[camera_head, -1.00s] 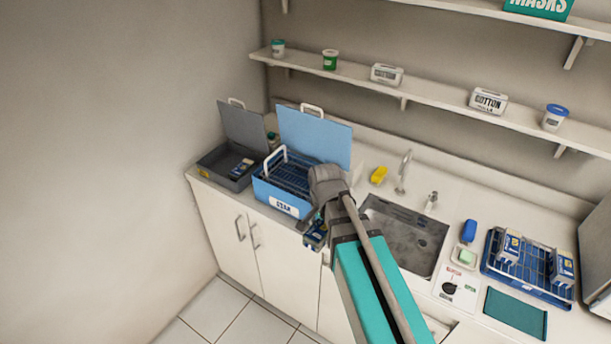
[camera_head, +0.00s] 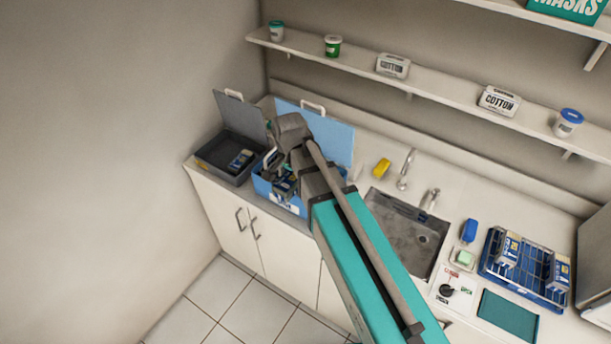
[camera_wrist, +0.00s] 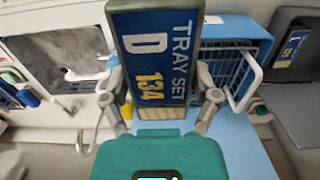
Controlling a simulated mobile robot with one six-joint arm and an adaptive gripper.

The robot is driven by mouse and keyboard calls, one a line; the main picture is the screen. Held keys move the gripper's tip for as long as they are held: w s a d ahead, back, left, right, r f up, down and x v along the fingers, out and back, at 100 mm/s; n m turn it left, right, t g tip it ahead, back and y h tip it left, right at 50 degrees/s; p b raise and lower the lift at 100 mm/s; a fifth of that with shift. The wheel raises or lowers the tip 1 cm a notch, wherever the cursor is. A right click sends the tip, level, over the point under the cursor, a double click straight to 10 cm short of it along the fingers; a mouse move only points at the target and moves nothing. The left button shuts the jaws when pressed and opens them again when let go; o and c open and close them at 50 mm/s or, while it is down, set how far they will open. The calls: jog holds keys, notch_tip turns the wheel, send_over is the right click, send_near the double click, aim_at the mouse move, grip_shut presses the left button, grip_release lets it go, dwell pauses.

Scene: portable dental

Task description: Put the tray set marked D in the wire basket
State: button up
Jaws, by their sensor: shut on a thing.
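My gripper (camera_wrist: 161,97) is shut on the tray set marked D (camera_wrist: 150,62), a dark-edged block with a blue label reading "TRAY SET D 134". In the head view the held tray set (camera_head: 286,188) is over the front of the blue box (camera_head: 262,189), partly hidden by my gripper (camera_head: 283,174). The wire basket (camera_wrist: 226,75) is inside that box, with a white handle, and shows just right of the tray set in the wrist view. The tray set overlaps its edge in that picture; I cannot tell whether they touch.
The blue lid (camera_head: 330,137) stands open behind the box. A grey open box (camera_head: 215,168) with one tray set stands left. The sink (camera_head: 405,230) is to the right. Further right, a blue wire rack (camera_head: 520,285) holds tray sets.

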jog(key=shift+w, duration=0.1)
jog(key=w+d+f+b, duration=0.2)
jog(key=w, duration=0.1)
jog(key=w+d+f+b, duration=0.1)
jog(key=w+f+b, duration=0.2)
jog(key=w, duration=0.1)
jog(key=w+d+f+b, duration=0.2)
jog(key=w+f+b, duration=0.1)
jog(key=w, duration=0.1)
jog(key=shift+d+f, duration=0.2)
jog(key=shift+d, duration=0.1)
jog(key=shift+w+d+f+b, duration=0.2)
jog(key=shift+w+f+b, duration=0.15)
jog(key=shift+b, duration=0.15)
jog(key=shift+w+d+f+b, duration=0.15)
jog(key=shift+w+f+b, duration=0.1)
jog(key=shift+f+b, duration=1.75)
